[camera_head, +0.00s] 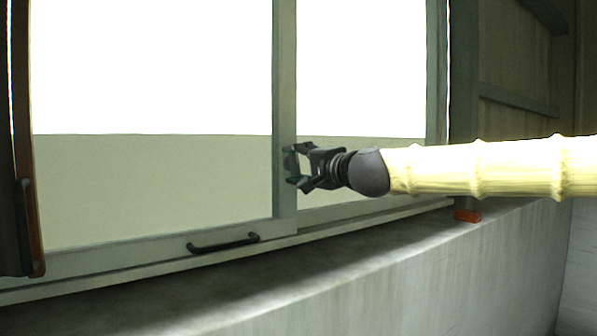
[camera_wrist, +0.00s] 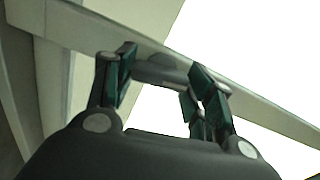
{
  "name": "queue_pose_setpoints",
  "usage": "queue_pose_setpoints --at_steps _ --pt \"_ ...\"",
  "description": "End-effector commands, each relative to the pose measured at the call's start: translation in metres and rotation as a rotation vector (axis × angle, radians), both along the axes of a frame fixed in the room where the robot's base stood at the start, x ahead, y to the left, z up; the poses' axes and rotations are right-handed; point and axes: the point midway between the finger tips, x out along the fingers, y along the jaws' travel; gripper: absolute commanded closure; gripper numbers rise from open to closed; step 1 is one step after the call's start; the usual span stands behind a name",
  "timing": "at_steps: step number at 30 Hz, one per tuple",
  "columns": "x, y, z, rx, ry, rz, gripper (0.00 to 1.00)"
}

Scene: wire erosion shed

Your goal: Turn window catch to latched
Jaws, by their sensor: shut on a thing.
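The window catch (camera_wrist: 163,72) is a short grey bar on the window's frame, seen in the wrist view between my fingers. My gripper (camera_head: 292,165) is at the window's middle upright (camera_head: 285,95) in the head view, reaching in from the right. In the wrist view the two dark green finger pads of my gripper (camera_wrist: 163,76) stand on either side of the catch, shut on it. The catch is mostly hidden by my fingers in the head view, and I cannot tell its exact angle.
A black pull handle (camera_head: 223,243) sits on the lower window rail. A dark brown-edged panel (camera_head: 22,200) stands at the far left. The space before the panes is clear.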

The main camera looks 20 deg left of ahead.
Motion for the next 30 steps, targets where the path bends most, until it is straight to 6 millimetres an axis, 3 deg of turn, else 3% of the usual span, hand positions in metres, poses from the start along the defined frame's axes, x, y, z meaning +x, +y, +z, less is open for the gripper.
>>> queue_pose_setpoints --at_steps 10,27,28,30 --pt "0.0011 -0.0012 -0.0001 0.09 0.113 -0.003 0.7" --pt "0.001 -0.0011 0.0002 0.107 0.135 -0.002 0.7" --pt "0.001 -0.0011 0.0002 0.107 0.135 -0.002 0.41" --pt "0.001 -0.001 0.0002 0.106 0.134 -0.002 0.28"
